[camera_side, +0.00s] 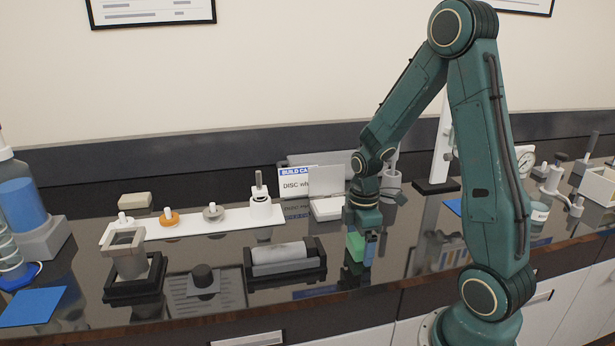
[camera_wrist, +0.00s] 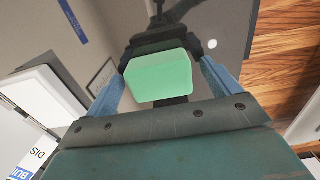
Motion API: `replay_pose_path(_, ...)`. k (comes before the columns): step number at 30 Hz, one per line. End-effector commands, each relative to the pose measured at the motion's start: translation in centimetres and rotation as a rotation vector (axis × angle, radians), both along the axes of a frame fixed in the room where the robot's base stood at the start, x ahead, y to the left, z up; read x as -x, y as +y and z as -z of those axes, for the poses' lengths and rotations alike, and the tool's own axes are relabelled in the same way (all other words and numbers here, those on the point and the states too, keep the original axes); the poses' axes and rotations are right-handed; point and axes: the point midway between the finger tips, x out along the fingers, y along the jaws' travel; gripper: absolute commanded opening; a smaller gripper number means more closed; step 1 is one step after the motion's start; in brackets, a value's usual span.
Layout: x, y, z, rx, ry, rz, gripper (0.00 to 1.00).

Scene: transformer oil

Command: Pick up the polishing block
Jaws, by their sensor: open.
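A pale green block, most likely the polishing block (camera_side: 355,246), is at the dark glossy bench top near its front edge. In the wrist view the green block (camera_wrist: 158,80) sits between the two blue fingers, with its broad face towards the camera. My gripper (camera_side: 363,247) points down over the block and is open. One blue finger hides part of the block in the side view. In the wrist view my gripper (camera_wrist: 163,86) has a finger on each side of the block; whether either touches it I cannot tell.
A dark cradle with a grey roller (camera_side: 280,255) stands left of my gripper. Behind are a white strip (camera_side: 190,230) with several small parts and a white sign (camera_side: 302,184). A beige block (camera_side: 134,199) lies at the back left. A dial gauge (camera_side: 525,160) stands right.

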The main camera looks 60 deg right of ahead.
Motion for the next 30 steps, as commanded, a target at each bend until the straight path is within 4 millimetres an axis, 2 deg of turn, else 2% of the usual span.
replay_pose_path(16,0.0,-0.01,0.12,0.0,0.0,0.0,0.89)
replay_pose_path(23,0.0,-0.01,0.12,0.001,-0.001,0.0,0.44)
replay_pose_path(24,0.0,-0.01,0.12,0.0,0.0,0.0,0.41)
replay_pose_path(30,0.0,-0.01,0.11,0.001,-0.001,0.0,0.41)
